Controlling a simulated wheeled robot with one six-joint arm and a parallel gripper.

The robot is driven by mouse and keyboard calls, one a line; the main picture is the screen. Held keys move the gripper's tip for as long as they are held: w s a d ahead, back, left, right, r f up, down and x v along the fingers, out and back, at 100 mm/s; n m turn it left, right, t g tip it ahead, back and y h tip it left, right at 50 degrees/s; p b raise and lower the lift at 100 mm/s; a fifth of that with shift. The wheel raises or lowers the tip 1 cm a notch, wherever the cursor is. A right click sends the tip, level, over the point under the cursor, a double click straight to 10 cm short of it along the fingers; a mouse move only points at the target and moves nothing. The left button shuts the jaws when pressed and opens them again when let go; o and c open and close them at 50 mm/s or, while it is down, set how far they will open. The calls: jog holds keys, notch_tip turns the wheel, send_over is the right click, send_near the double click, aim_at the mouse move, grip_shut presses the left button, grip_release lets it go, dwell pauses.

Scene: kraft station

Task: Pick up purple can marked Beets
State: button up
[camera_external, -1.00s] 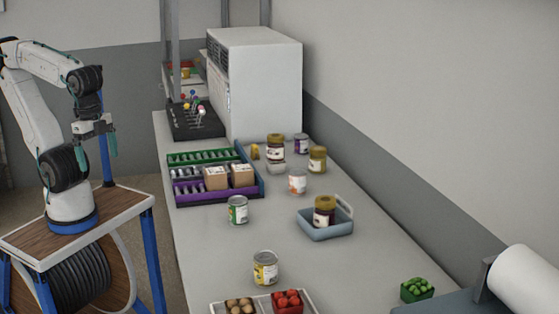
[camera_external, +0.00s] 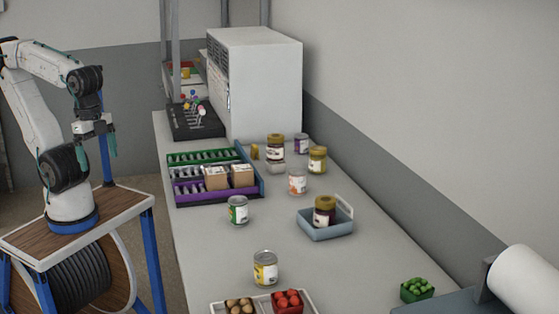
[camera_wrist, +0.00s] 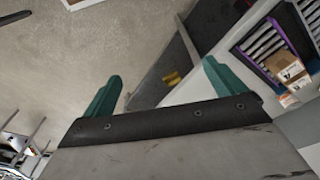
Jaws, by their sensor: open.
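A can with a purple label (camera_external: 302,144) stands upright at the back of the counter, by the wall and right of the white cabinet. Its lettering is too small to read. A dark jar with a brown lid stands to its left and another jar in front of it. My gripper (camera_external: 95,140) is open and empty, left of the counter and far from the can. In the wrist view its two green fingers (camera_wrist: 160,90) are spread apart with nothing between them. The purple can does not show in the wrist view.
The counter (camera_external: 215,265) holds a rack (camera_external: 205,190) with two cardboard boxes, a green-labelled can (camera_external: 238,210), a yellow-labelled can (camera_external: 265,268), an orange-labelled can (camera_external: 297,182) and a blue basket (camera_external: 325,233) with a jar in it. The white cabinet (camera_external: 265,90) stands behind.

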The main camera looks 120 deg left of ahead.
jog(key=shift+c, duration=1.4)
